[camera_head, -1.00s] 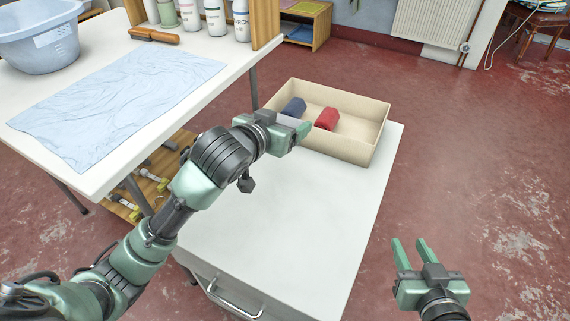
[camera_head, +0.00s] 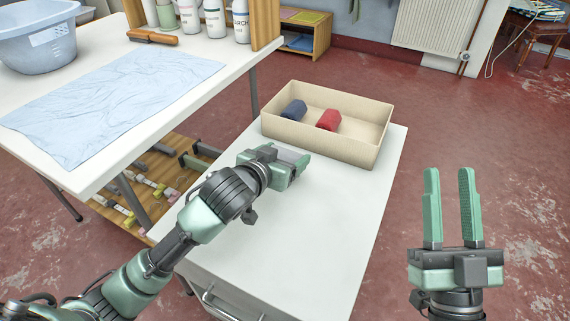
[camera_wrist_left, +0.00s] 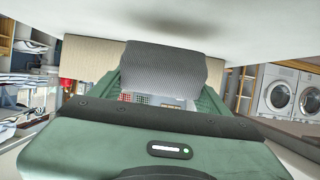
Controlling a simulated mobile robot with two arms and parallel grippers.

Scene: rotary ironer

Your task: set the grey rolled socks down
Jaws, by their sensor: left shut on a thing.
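My left gripper (camera_head: 297,162) is shut on the grey rolled socks (camera_head: 287,154). It is over the white cabinet top (camera_head: 325,215), just in front of the cream box. In the left wrist view the grey socks (camera_wrist_left: 165,65) show as a ribbed dark grey roll between the green fingers, with the white surface close by and a dark shadow on it. Whether the socks touch the top I cannot tell. My right gripper (camera_head: 448,175) is open and empty, to the right of the cabinet.
The cream box (camera_head: 325,150) at the back of the cabinet holds a navy roll (camera_head: 294,110) and a red roll (camera_head: 328,120). A white table (camera_head: 210,60) with a pale blue cloth (camera_head: 110,95) stands at the left. The cabinet top in front of the box is otherwise clear.

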